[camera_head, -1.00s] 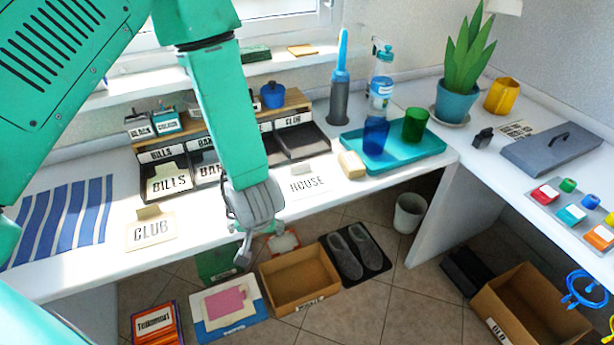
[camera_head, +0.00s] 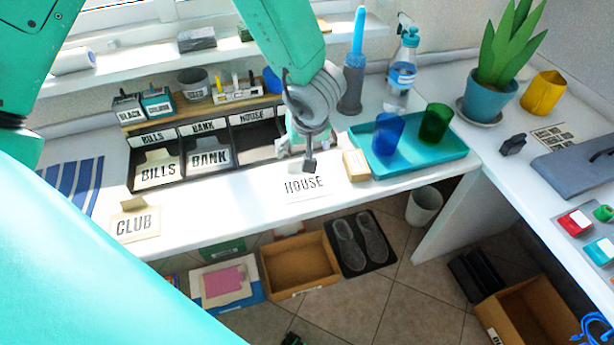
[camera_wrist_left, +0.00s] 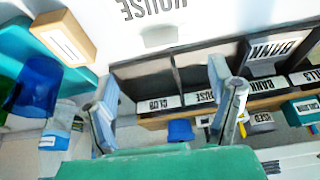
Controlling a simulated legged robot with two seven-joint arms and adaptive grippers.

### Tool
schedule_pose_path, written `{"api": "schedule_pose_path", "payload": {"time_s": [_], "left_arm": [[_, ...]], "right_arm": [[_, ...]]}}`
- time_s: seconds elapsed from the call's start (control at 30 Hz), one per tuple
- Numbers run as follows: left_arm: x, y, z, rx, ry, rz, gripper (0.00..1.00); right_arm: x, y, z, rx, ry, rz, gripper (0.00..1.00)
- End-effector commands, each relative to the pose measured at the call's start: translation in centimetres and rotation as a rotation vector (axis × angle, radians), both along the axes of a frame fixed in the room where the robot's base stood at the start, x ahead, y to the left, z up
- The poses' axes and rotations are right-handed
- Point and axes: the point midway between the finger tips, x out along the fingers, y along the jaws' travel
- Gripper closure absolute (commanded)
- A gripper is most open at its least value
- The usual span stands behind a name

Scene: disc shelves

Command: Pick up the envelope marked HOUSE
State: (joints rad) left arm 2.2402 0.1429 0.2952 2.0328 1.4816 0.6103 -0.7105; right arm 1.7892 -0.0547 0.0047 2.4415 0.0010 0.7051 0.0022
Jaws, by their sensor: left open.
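The HOUSE envelope (camera_head: 305,185) lies flat on the white desk, in front of the dark sorter and left of the tan box. In the left wrist view its lettering (camera_wrist_left: 150,8) shows upside down at the top edge, with its pale flap (camera_wrist_left: 160,37) below. My left gripper (camera_head: 300,155) is above the desk just behind the envelope, open and empty. In the left wrist view my left gripper (camera_wrist_left: 165,112) has its two fingers wide apart, with the sorter beyond them. Part of the envelope is cut off there. My right gripper is not in view.
The sorter (camera_head: 205,180) holds the BILLS (camera_head: 156,170) and BANK (camera_head: 209,157) envelopes. The CLUB envelope (camera_head: 135,222) lies at the front left. A tan box (camera_head: 356,165) and a teal tray (camera_head: 440,160) with two cups stand to the right. The desk's front edge is close.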

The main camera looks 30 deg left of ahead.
Motion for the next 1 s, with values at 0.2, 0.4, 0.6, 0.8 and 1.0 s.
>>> {"api": "schedule_pose_path", "payload": {"time_s": [0.2,0.4,0.6,0.8,1.0], "left_arm": [[1.3,1.2,-4.2,0.001,0.004,0.000,0.24],[1.6,1.6,-5.2,0.000,0.001,-0.001,0.24],[2.4,2.5,-6.8,0.000,0.002,0.002,0.24],[3.3,3.5,-9.4,0.000,0.003,0.001,0.24],[3.5,3.6,-9.6,0.000,0.001,-0.001,0.24]], "right_arm": [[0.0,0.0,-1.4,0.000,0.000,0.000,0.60],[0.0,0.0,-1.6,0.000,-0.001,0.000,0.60],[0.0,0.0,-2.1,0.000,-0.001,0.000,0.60],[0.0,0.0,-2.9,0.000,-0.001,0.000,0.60],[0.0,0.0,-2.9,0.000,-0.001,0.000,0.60]]}}
